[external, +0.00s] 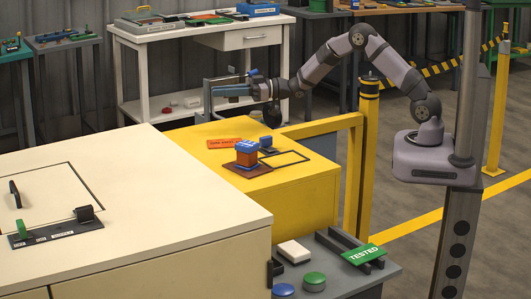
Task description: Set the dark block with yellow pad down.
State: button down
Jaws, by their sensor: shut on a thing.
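My gripper (210,97) is raised above the back left corner of the yellow table (305,190), with its jaws pointing left. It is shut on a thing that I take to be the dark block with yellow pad. The jaws hide most of it, and I cannot make out a yellow pad. A black rectangular outline (284,159) is marked on the yellow table top, and its inside is empty. The gripper is up and to the left of this outline, apart from the table top.
On the yellow table, an orange block with blue top (247,153) stands on a brown plate, near a blue block (268,142) and an orange label (224,143). A cream cabinet (150,180) stands in front left. A yellow post (367,150) and rail stand right. A white workbench (135,40) stands behind.

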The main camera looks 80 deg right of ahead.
aim_at(223, 128)
jog(key=shift+f+p, duration=0.3)
jog(key=shift+f, duration=3.8)
jog(key=shift+f, duration=0.15)
jog(key=shift+f, duration=0.15)
jog(key=c, duration=1.7)
grip_release()
jog(key=shift+o, duration=0.2)
jog(key=shift+s+d+r, duration=0.1)
jog(key=shift+r, duration=0.15)
jog(key=b+v, duration=0.1)
jog(key=v, duration=1)
jog(key=shift+s+d+b, duration=0.1)
jog(key=shift+s+b, duration=0.2)
jog(key=shift+s, duration=0.05)
